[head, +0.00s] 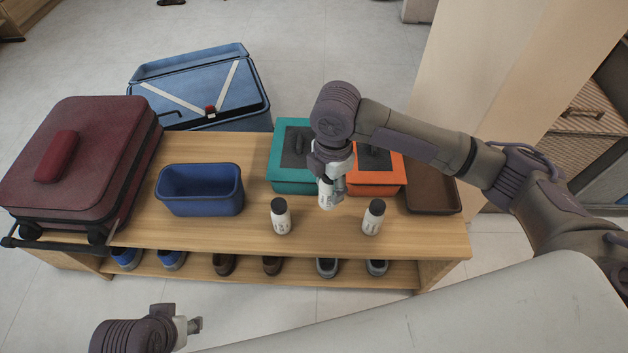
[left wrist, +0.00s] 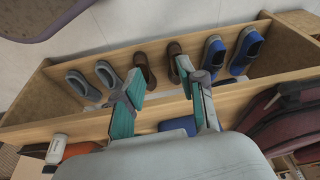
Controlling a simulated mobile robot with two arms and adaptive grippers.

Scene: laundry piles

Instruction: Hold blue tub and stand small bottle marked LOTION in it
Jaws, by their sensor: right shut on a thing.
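The blue tub (head: 201,202) stands empty on the wooden bench, left of centre. In the left wrist view a bit of blue that looks like the tub (left wrist: 178,125) shows between my fingers. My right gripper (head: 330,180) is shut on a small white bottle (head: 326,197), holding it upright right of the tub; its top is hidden. Two more white bottles with black caps stand near the bench's front, one left (head: 281,220) and one right (head: 373,220). Their labels are too small to read. My left gripper (left wrist: 165,97) is open and empty, in front of the bench.
A maroon suitcase (head: 85,150) fills the bench's left end. A teal box (head: 290,180), an orange box (head: 375,185) and a brown tray (head: 433,197) stand behind the bottles. A blue suitcase (head: 195,95) lies behind the bench. Shoes (head: 224,263) fill the shelf below.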

